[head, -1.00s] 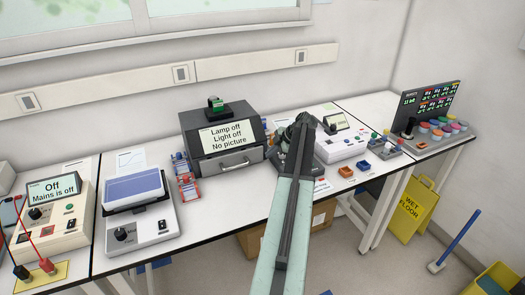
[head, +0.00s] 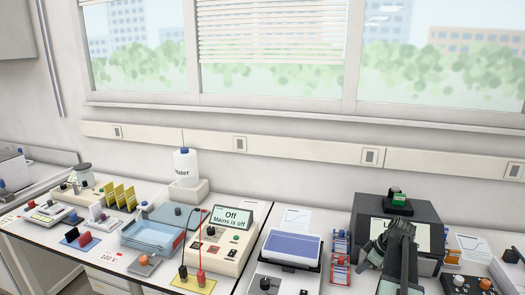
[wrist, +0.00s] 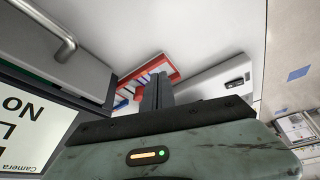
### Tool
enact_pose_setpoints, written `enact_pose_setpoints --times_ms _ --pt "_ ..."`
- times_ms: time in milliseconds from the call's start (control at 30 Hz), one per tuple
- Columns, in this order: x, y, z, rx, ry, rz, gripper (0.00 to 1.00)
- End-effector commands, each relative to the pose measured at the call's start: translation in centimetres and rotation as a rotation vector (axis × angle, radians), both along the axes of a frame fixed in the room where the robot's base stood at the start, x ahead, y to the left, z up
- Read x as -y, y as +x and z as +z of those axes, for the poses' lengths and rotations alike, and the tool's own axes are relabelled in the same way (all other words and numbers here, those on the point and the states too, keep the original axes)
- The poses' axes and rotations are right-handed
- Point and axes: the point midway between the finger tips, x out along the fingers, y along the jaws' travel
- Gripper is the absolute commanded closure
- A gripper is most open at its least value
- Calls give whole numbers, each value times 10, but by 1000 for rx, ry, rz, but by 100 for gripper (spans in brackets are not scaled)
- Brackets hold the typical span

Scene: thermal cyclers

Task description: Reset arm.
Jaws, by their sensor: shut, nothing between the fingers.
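My gripper (head: 385,240) is at the lower right of the head view, in front of a dark box and covering much of the white sign on it. In the wrist view my gripper (wrist: 158,92) shows with its dark fingers together and nothing between them. The fingers point towards a red and blue rack (wrist: 148,76) on the white bench. I cannot tell how far the fingertips are from the rack.
The dark box (head: 425,212) stands close behind my gripper. A blue-screened device (head: 292,246) and the power supply reading "Off" (head: 219,245) stand to the left. The red and blue racks (head: 340,263) sit between. A white bottle (head: 186,168) stands farther left.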

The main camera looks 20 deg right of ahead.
Motion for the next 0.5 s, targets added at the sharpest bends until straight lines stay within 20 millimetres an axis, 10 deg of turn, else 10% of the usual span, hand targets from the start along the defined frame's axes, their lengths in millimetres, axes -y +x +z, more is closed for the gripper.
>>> enact_pose_setpoints --times_ms 300,500 --pt "-281 30 -27 -312 3 -265 100" --pt "-402 1 -35 -396 -77 -460 100"
